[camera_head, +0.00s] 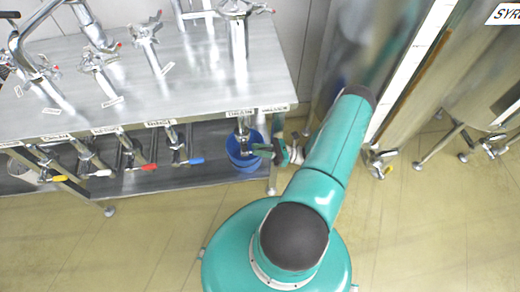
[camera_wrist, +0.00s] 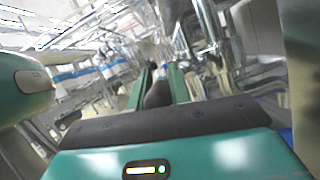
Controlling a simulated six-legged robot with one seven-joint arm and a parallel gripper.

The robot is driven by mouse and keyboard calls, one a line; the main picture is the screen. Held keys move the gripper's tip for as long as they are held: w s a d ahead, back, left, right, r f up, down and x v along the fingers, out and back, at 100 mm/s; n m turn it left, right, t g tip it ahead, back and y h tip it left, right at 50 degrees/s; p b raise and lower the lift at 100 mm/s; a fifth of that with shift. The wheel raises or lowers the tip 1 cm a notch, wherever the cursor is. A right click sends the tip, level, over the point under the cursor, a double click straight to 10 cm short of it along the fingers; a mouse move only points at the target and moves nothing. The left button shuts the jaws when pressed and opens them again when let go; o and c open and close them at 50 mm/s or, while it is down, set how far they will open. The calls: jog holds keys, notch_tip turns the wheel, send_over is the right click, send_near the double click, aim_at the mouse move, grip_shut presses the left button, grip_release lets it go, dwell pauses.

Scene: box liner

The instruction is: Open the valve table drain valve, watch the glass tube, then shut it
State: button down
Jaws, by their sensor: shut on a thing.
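The valve table (camera_head: 200,75) is a steel bench with several valves hanging under its front edge. The drain valve (camera_head: 243,132) hangs below the label at the table's right front corner. My gripper (camera_head: 256,148) reaches in from the right at this valve, above a blue bucket (camera_head: 238,163). In the wrist view, the two green fingers of my gripper (camera_wrist: 159,78) are shut on a dark piece between them, which looks like the drain valve's handle (camera_wrist: 158,93). The handle's exact angle is unclear. I cannot make out the glass tube for certain in either view.
Valves with yellow, white, red (camera_head: 141,167) and blue (camera_head: 188,161) handles hang to the left. Steel taps (camera_head: 148,38) stand on the table. A table leg (camera_head: 273,180) is close to my gripper. Steel tanks (camera_head: 470,75) stand right. The floor (camera_head: 130,240) in front is clear.

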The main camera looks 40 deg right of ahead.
jog(key=shift+r, duration=0.1)
jog(key=r+g+h, duration=0.2)
jog(key=h, duration=0.1)
jog(key=shift+w+a+g, duration=0.15)
jog(key=shift+a+g, duration=0.05)
jog(key=shift+g, duration=0.2)
jog(key=shift+w+a+r+n+g+h, duration=0.2)
jog(key=shift+r+g+h, duration=0.1)
jog(key=shift+g+h, duration=0.3)
jog(key=shift+w+a+r+n+g+h, duration=0.1)
jog(key=shift+a+r+g+h, duration=0.2)
jog(key=shift+h, duration=0.5)
jog(key=c, duration=1.3)
grip_release()
jog(key=shift+s+d, duration=0.1)
jog(key=shift+d, duration=0.05)
jog(key=v, duration=1.3)
jog(key=shift+d+r, duration=0.25)
jog(key=shift+r, duration=0.1)
jog(key=shift+s, duration=0.1)
